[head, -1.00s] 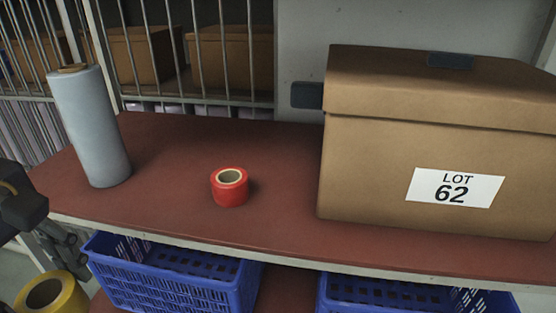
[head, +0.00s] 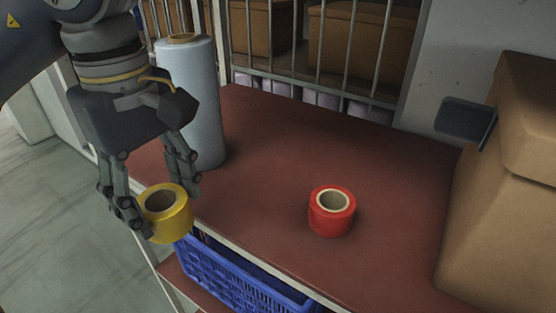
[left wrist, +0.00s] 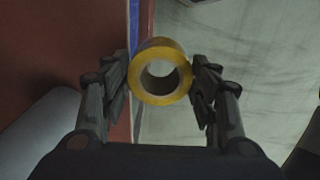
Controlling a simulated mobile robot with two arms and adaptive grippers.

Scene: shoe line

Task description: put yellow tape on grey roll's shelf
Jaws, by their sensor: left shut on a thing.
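The yellow tape (head: 167,222) is held between the fingers of my left gripper (head: 163,208), at the front left edge of the red-brown shelf (head: 265,165). In the left wrist view the tape (left wrist: 160,87) sits between both fingertips of the gripper (left wrist: 160,85), its hole facing the camera. The grey roll (head: 197,105) stands upright on that shelf, just behind my left gripper and partly hidden by it. My right gripper is not in view.
A red tape roll (head: 331,212) lies on the same shelf, right of the grey roll. A cardboard box (head: 505,200) stands at the right. A blue crate (head: 235,278) is on the level below. Bars run along the back. The shelf between roll and box is otherwise bare.

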